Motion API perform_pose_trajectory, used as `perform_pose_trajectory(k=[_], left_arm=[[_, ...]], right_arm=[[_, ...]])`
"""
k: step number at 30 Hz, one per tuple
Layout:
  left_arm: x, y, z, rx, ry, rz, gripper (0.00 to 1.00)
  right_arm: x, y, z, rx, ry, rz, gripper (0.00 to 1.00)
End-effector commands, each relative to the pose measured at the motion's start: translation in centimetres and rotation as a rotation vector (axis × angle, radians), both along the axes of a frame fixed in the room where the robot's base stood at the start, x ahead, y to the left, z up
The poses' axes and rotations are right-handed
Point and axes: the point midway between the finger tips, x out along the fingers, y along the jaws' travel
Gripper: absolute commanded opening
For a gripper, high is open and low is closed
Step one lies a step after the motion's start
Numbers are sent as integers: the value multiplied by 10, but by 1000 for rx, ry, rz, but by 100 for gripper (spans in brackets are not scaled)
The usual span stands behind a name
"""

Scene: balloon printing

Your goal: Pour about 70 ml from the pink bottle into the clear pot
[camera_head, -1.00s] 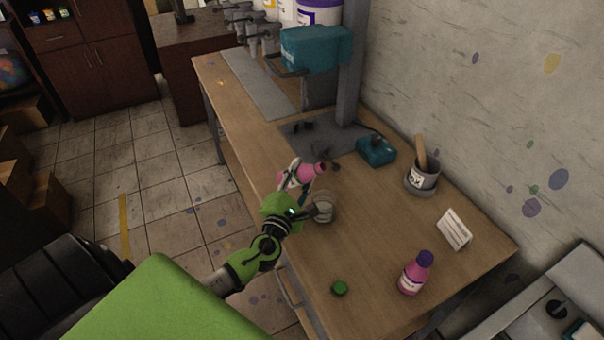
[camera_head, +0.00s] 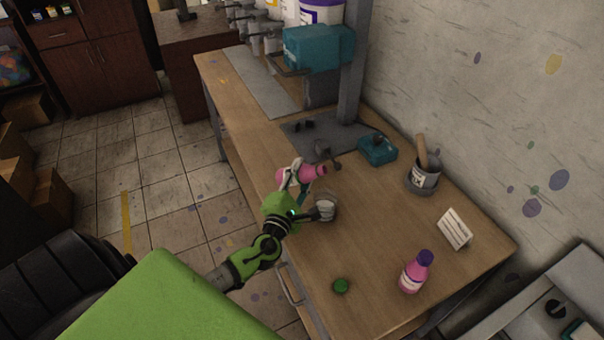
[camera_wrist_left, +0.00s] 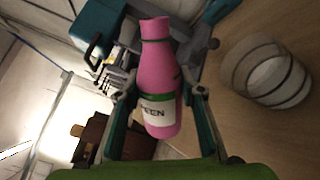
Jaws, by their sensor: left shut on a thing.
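My left gripper (camera_head: 298,184) is shut on a pink bottle (camera_head: 293,174) near the table's left edge. The bottle is strongly tilted in the head view, its uncapped-looking neck pointing right. In the left wrist view the pink bottle (camera_wrist_left: 159,62) sits between the two fingers and shows a green band and a white label ending in "EEN". The clear pot (camera_head: 326,207) stands on the table just below and right of the gripper. It also shows in the left wrist view (camera_wrist_left: 238,68), with pale whitish contents. No stream is visible. My right gripper is out of view.
A second pink bottle with a purple cap (camera_head: 414,274) and a green cap (camera_head: 341,286) are on the near table. The table's middle is clear.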

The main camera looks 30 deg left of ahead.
Motion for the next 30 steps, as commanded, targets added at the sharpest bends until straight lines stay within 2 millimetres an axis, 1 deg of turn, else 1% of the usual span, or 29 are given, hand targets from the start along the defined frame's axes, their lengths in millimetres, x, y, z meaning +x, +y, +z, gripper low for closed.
perform_pose_trajectory(k=[7, 16, 23, 30], left_arm=[[0, 2, -1, 65, 14, 1, 9], [0, 2, -2, 71, 17, 1, 9], [0, 3, -5, 129, 31, 0, 9], [0, 3, -6, 133, 32, 0, 9]], right_arm=[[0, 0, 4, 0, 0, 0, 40], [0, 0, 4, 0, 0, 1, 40], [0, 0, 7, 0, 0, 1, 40], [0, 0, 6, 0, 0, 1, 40]])
